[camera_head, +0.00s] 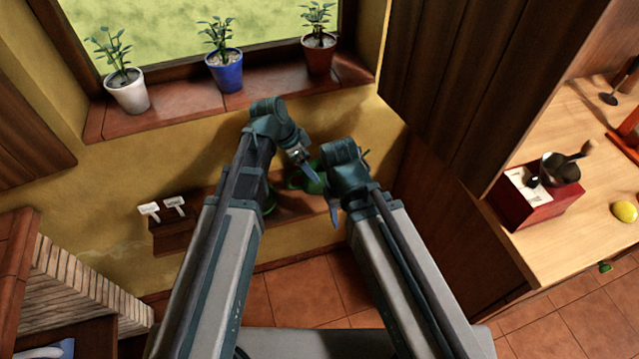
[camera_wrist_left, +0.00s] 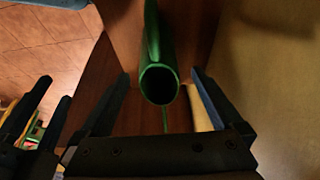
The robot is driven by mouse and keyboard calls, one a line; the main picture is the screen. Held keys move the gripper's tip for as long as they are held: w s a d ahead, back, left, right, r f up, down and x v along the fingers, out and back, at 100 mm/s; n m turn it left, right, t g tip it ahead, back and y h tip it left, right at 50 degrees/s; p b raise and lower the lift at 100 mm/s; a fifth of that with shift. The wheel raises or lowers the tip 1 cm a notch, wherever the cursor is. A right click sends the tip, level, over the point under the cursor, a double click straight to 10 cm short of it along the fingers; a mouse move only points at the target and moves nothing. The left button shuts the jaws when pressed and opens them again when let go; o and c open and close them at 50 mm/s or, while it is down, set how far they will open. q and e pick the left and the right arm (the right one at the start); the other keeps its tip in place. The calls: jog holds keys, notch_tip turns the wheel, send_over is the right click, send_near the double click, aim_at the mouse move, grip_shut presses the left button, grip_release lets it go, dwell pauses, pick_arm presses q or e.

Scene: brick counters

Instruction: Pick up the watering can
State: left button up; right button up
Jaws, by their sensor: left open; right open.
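The green watering can (camera_head: 306,178) is on the low wooden shelf, partly hidden behind my arms in the head view. In the left wrist view a green tube with a dark round opening (camera_wrist_left: 158,84), seemingly part of the can, lies between the fingers of my left gripper (camera_wrist_left: 160,100). The fingers are open, with gaps at both sides of the tube. In the head view my left gripper (camera_head: 303,162) is just above the can. My right gripper (camera_head: 335,212) is open, lower and to the right, close beside the can and partly hidden by its own wrist.
The low shelf (camera_head: 180,237) holds small white tags (camera_head: 149,210) at its left. Potted plants stand on the windowsill (camera_head: 180,103) above. A tall wooden cabinet (camera_head: 470,75) is close on the right, with a counter (camera_head: 590,215) beyond. The tiled floor (camera_head: 295,293) is below.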

aim_at(308, 186)
pick_arm(q)
jog(key=shift+d+b+x, duration=0.2)
jog(key=shift+b+x, duration=2.5)
jog(key=shift+x, duration=0.9)
jog(key=shift+r, duration=0.2)
jog(key=shift+s, duration=0.1)
grip_shut()
